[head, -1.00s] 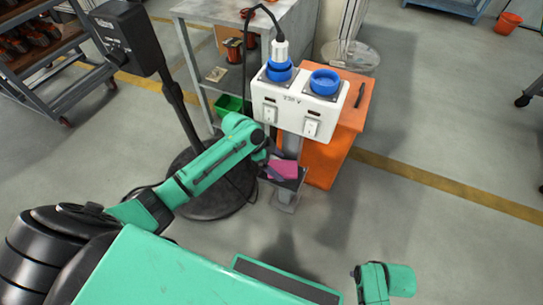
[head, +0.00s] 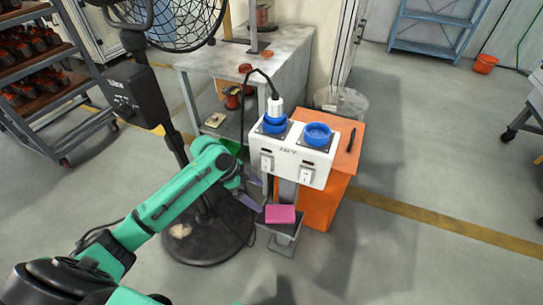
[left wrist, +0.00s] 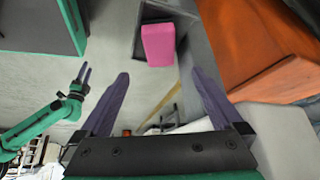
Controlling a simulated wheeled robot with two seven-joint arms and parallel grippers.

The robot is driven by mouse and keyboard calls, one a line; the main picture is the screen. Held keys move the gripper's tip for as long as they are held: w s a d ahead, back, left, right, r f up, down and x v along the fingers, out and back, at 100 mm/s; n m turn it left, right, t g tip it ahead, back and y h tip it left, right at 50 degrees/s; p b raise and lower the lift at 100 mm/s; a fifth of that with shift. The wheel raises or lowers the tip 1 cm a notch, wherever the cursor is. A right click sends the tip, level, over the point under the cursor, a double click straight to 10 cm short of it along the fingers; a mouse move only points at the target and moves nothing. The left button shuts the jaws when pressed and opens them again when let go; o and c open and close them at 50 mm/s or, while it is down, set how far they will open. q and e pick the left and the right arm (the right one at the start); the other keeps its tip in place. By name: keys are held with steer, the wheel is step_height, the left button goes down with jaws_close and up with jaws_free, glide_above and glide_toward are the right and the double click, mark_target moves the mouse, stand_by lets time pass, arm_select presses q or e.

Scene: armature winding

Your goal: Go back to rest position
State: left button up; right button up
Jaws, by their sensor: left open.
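My left gripper (head: 259,195) is open and empty, just left of a pink block (head: 280,214) in the head view. The block rests on a small grey stand (head: 283,244) below the white socket box (head: 297,158). In the left wrist view the open fingers of the left gripper (left wrist: 160,72) spread below the pink block (left wrist: 158,45), with nothing between them. My right gripper (left wrist: 83,76) shows small at the left of the left wrist view; its jaw state is unclear. It is outside the head view.
A fan on a black pole with a round base (head: 208,240) stands close behind my left arm. An orange cabinet (head: 330,205) is right of the stand, with a grey workbench (head: 290,75) behind. A shelf cart (head: 75,95) stands at left.

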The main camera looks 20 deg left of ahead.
arm_select(q)
steer(key=s+a+f+n+y+p, duration=0.4)
steer(key=s+a+f+n+p, duration=0.6)
steer(key=f+p, duration=0.35)
steer(key=s+d+f+p, duration=0.1)
steer(key=s+p, duration=0.1)
steer(key=s, duration=0.6)
steer(key=s+d+f+n+y+p, duration=0.1)
steer(key=s+p, duration=0.1)
steer(key=s, duration=0.6)
steer(key=s+d+f+g+p, duration=0.1)
steer(key=s+f+p, duration=0.1)
steer(key=s, duration=0.6)
steer(key=shift+s+d+n+y+p, duration=0.2)
steer(key=shift+s+n+y+p, duration=0.2)
steer(key=shift+p, duration=0.15)
arm_select(e)
steer(key=s+d+r, duration=0.2)
steer(key=s+r, duration=0.9)
steer(key=shift+s+d+r+n, duration=0.25)
steer(key=shift+s+r+n, duration=0.05)
steer(key=shift+r, duration=0.1)
